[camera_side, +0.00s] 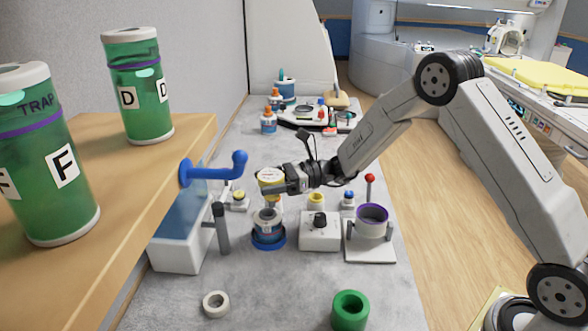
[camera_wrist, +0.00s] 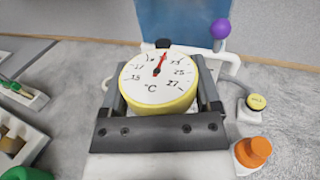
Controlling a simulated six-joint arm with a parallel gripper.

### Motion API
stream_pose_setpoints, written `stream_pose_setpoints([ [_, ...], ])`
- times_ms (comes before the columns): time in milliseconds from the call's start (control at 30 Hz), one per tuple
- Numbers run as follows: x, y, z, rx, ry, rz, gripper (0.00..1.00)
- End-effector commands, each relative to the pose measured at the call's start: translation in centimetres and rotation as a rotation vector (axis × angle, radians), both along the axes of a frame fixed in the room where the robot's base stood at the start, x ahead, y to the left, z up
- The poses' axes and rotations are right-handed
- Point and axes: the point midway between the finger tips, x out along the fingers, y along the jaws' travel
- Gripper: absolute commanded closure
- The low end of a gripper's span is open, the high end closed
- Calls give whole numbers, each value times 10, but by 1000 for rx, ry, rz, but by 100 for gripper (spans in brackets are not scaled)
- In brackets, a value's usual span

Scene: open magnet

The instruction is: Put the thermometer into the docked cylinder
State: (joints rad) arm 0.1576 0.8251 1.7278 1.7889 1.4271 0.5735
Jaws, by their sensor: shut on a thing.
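The thermometer (camera_wrist: 158,82) is a round yellow-rimmed dial with a white face, a red needle and °C marks. My gripper (camera_wrist: 160,95) is shut on it, one finger on each side, with the dial facing the wrist camera. In the side view the thermometer (camera_side: 268,177) is in my gripper (camera_side: 278,184), above a short grey-white cylinder (camera_side: 267,221). This cylinder stands upright in a blue ring base (camera_side: 268,240). A small gap seems to separate them, but I cannot tell exactly. The wrist view hides what lies under the dial.
A white box with a black knob (camera_side: 320,232) and a purple-rimmed cup (camera_side: 373,215) on a stand are to the right. A white ring (camera_side: 216,304) and green ring (camera_side: 350,308) lie in front.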

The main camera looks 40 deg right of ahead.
Motion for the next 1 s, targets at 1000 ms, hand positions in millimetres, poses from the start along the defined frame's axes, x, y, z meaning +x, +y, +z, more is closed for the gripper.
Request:
stream_pose_setpoints([
  [1000, 18, 2, -51, 0, -2, -1, 87],
])
